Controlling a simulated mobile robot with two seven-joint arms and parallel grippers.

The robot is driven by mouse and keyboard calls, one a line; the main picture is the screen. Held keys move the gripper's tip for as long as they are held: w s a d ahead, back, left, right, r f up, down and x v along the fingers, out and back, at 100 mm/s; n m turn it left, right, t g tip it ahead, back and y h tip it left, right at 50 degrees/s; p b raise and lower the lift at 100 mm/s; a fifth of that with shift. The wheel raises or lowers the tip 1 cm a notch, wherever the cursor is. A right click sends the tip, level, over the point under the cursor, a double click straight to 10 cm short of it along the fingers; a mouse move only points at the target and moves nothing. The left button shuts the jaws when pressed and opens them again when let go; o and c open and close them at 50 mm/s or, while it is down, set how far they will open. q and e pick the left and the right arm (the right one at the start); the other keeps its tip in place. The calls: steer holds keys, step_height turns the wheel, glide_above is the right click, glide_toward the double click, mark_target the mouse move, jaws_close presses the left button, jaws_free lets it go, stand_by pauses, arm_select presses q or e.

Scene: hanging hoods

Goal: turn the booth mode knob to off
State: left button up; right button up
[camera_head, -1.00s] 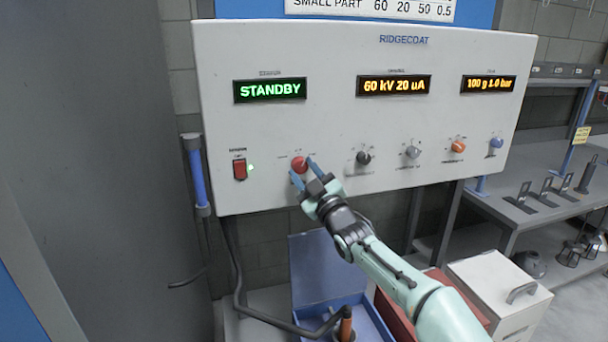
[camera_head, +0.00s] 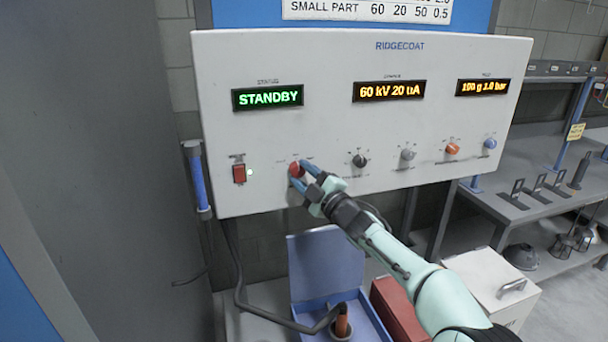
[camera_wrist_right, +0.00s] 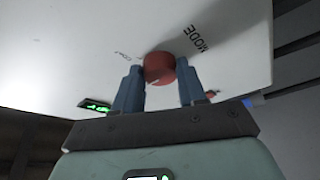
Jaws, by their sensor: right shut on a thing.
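The booth mode knob (camera_head: 297,169) is a round red knob low on the left half of the white control panel (camera_head: 330,125). My right gripper (camera_head: 302,173) is shut on it, with a blue finger on either side. In the right wrist view the red knob (camera_wrist_right: 159,68) sits between the two fingers (camera_wrist_right: 160,85), beside the printed word MODE. The knob's pointer direction is too small to tell. The status display (camera_head: 268,97) reads STANDBY in green. My left gripper is not in view.
Black (camera_head: 360,160), grey (camera_head: 408,154), orange (camera_head: 452,148) and blue (camera_head: 490,143) knobs line up to the right. An open blue box (camera_head: 326,270) stands below the panel.

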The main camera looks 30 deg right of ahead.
steer(key=o, duration=1.1)
steer(key=shift+c, duration=0.2)
steer(key=shift+s+f, duration=0.1)
steer(key=shift+s, duration=0.2)
steer(key=b+v, duration=0.3)
steer(key=v, duration=0.9)
steer(key=shift+s+b, duration=0.4)
steer(key=shift+f, duration=0.1)
